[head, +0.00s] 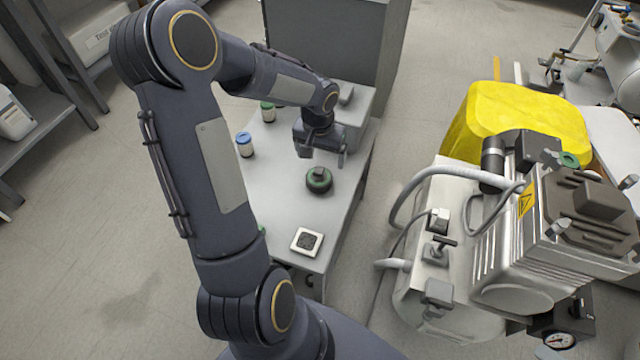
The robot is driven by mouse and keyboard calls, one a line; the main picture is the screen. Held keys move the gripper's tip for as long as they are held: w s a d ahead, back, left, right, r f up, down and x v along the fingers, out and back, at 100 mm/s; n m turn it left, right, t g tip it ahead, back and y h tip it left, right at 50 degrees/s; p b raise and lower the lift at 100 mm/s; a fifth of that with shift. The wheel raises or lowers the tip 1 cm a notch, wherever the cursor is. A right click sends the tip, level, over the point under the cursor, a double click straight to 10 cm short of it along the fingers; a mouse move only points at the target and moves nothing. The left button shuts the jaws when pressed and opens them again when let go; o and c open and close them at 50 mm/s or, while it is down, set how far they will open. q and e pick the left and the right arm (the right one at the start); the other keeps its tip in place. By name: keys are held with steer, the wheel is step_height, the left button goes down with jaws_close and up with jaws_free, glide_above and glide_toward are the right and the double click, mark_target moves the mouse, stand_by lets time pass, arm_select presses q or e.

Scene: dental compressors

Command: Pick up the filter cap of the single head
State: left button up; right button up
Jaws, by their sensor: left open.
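A round black cap with a green rim (319,181) lies on the grey table; I take it to be the filter cap. My left gripper (322,155) is open above the table, just behind the cap in the picture, with its fingers pointing down. Nothing shows between the fingers, and the gripper appears apart from the cap. The compressor with its motor head (590,215) stands at the right, with a green ring (568,160) on its top. My right gripper is not in view.
The table (277,200) also holds a blue-topped jar (244,145), a green-topped jar (267,112) and a white square piece with a dark centre (306,241). A yellow cover (520,115) stands behind the compressor. Shelves (50,125) are at the left.

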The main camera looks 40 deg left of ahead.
mark_target(319, 170)
arm_select(q)
step_height(319, 170, down, 7)
steer(key=b, duration=0.3)
steer(key=shift+s+a+r, duration=0.1)
steer(key=shift+a+r, duration=0.05)
steer(key=shift+r, duration=0.15)
steer(key=c, duration=1.1)
steer(key=shift+c, duration=0.2)
steer(key=shift+r, duration=0.1)
